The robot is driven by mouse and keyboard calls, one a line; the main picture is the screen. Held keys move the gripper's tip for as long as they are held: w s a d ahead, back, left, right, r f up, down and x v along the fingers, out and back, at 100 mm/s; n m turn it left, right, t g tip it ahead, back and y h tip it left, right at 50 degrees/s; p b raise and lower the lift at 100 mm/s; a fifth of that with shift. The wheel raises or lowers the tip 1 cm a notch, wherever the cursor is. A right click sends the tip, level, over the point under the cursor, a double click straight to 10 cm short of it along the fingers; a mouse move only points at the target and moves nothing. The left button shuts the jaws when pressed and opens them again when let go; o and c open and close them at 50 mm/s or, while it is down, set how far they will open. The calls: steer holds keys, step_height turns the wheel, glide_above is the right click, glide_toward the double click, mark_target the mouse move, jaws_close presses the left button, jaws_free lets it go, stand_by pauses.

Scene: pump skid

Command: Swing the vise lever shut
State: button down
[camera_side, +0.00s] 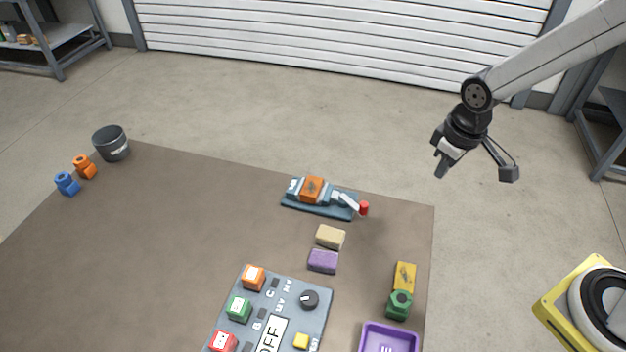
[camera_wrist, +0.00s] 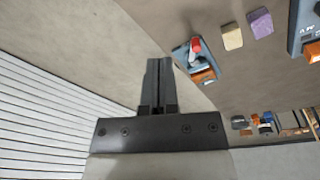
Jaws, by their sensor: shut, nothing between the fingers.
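The vise (camera_side: 322,209) has a blue base and sits near the far right part of the brown mat, with an orange block (camera_side: 312,188) at its jaws. Its pale lever (camera_side: 348,201) sticks out to the right and ends in a red knob (camera_side: 364,208). In the wrist view the vise (camera_wrist: 187,54) and red knob (camera_wrist: 196,45) show just right of my fingers. My gripper (camera_side: 440,170) is in the air up and to the right of the vise, apart from it. In the wrist view my gripper (camera_wrist: 160,62) is shut and empty.
A beige block (camera_side: 330,237) and a purple block (camera_side: 323,261) lie in front of the vise. A control panel (camera_side: 318,318), a green nut-like part (camera_side: 399,304) and a purple tray (camera_side: 390,328) are nearer. A dark bucket (camera_side: 111,143) stands far left. The mat's left middle is clear.

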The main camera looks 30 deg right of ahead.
steer(key=w+a+f+n+g+h, duration=0.1)
steer(key=w+a+f+n+h, duration=0.1)
steer(key=w+a+n, duration=0.4)
steer(key=w+a+f+n+g+h, duration=0.1)
steer(key=w+a+n, duration=0.4)
steer(key=a, duration=0.8)
steer(key=shift+w+a+f+n+g+h, duration=0.25)
steer(key=shift+w+f+n+g+h, duration=0.35)
steer(key=shift+f, duration=0.65)
steer(key=shift+w+f, duration=0.1)
steer(key=shift+w, duration=0.05)
steer(key=x, duration=1)
steer(key=shift+w+f, duration=0.1)
steer(key=shift+w, duration=0.1)
steer(key=shift+s+d, duration=0.25)
steer(key=shift+d, duration=0.65)
steer(key=shift+s+d, duration=0.25)
steer(key=shift+d, duration=0.7)
